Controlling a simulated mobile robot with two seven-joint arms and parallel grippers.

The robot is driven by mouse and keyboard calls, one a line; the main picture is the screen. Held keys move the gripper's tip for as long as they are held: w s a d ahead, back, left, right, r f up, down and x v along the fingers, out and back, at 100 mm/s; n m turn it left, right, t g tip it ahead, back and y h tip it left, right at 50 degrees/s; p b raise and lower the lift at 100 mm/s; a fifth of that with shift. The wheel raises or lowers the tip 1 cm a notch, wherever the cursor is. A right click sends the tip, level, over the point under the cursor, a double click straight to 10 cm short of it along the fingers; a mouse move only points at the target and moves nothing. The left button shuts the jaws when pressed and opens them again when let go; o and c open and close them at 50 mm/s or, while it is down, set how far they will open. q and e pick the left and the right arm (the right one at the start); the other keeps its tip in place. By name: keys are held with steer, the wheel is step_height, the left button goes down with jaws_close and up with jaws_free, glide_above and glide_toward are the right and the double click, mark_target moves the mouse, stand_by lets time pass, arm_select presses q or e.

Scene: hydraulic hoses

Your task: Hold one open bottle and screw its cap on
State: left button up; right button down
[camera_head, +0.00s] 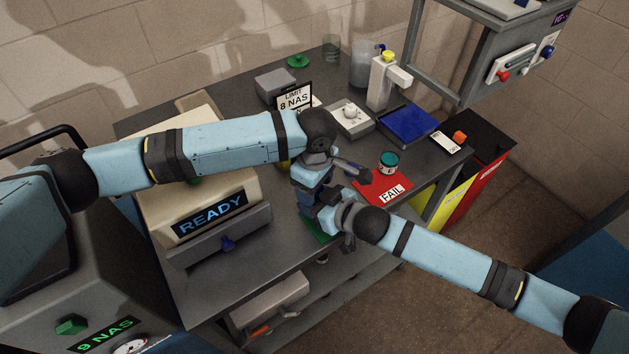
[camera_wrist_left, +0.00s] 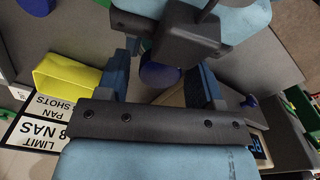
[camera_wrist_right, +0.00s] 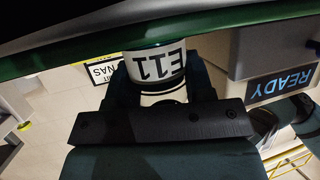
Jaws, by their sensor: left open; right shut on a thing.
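My right gripper (camera_wrist_right: 160,88) is shut on a bottle (camera_wrist_right: 155,66) with a white label reading E11, in the right wrist view. In the head view the grippers hide this bottle. My left gripper (camera_wrist_left: 166,78) is open, its fingers apart on either side of a round blue thing (camera_wrist_left: 160,74), which looks like a cap; I cannot tell whether it touches the bottle. In the head view my left gripper (camera_head: 316,190) is close above my right gripper (camera_head: 335,216), over a green mat (camera_head: 318,232) at the table's front edge.
A teal-banded jar (camera_head: 388,162) stands on the red FAIL mat (camera_head: 370,190). A READY machine (camera_head: 165,215) stands left. A LIMIT 8 NAS sign (camera_head: 294,98), a white dispenser (camera_head: 380,82) and a blue tray (camera_head: 408,124) are behind. Yellow and red bins (camera_head: 480,175) stand right.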

arm_select(q)
steer(key=c, duration=0.9)
steer(key=shift+m, duration=1.6)
steer(key=shift+c, duration=0.3)
steer(key=o, duration=1)
steer(key=shift+r, duration=2.3)
steer(key=o, duration=0.6)
